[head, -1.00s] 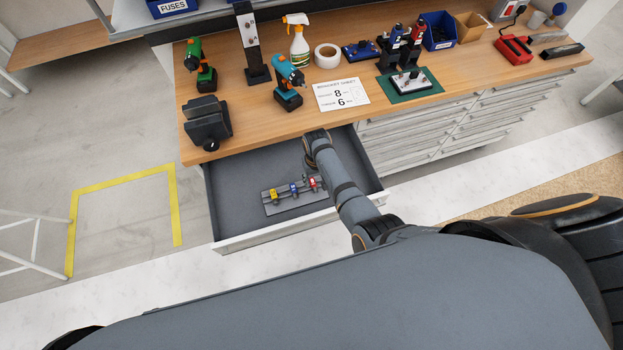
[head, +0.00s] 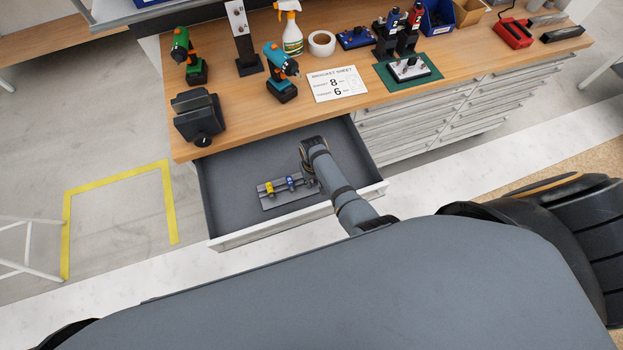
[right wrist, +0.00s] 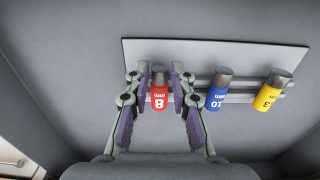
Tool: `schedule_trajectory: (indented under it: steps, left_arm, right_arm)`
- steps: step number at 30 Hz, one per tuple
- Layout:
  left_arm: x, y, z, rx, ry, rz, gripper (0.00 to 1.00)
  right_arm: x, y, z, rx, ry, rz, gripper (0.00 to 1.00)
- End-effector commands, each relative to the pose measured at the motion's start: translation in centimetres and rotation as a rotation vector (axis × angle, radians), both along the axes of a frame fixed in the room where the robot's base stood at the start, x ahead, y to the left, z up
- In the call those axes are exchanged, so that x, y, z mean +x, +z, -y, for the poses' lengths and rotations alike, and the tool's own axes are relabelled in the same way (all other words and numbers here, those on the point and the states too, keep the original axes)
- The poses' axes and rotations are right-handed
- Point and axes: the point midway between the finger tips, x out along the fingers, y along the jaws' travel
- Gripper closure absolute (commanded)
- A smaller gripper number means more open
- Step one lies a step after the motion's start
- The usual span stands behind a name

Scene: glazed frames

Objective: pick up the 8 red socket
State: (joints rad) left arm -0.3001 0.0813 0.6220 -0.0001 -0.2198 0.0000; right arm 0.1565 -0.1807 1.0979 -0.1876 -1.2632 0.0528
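The red socket marked 8 (right wrist: 159,97) sits on the grey socket rail (right wrist: 234,97) in the open drawer. In the right wrist view it stands between the two fingers of my right gripper (right wrist: 157,74). The fingers are spread on either side of it, with a narrow gap showing. In the head view my right gripper (head: 312,176) is low over the right end of the rail and hides the red socket. My left gripper is not in view.
A blue socket marked 10 (right wrist: 215,98) and a yellow socket (right wrist: 268,98) share the rail, the blue one close to my right finger. The drawer's front wall (head: 300,217) and side walls surround the rail. The workbench top (head: 232,110) overhangs behind, carrying drills and a bracket sheet (head: 337,84).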

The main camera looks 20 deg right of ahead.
Motion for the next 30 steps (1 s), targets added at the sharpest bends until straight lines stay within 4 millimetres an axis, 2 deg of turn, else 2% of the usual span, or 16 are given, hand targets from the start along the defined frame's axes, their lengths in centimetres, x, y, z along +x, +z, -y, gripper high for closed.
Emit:
schedule_trajectory:
  steps: [1, 4, 17, 28, 30]
  left_arm:
    - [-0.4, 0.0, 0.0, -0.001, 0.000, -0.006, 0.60]
    - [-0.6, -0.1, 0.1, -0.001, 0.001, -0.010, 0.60]
    - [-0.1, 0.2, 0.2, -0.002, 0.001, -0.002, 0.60]
    - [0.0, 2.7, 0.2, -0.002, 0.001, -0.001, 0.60]
    - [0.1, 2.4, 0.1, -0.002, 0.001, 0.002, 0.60]
  right_arm:
    - [0.0, 0.0, 0.0, 0.000, 0.000, 0.001, 0.88]
    - [0.1, 0.0, 0.0, 0.000, 0.000, 0.001, 1.00]
    - [0.1, 0.3, 0.0, 0.000, 0.000, 0.000, 1.00]
    - [0.9, 3.4, 0.2, 0.000, 0.000, 0.002, 1.00]
    - [1.3, 3.5, 0.2, 0.000, 0.001, 0.002, 1.00]
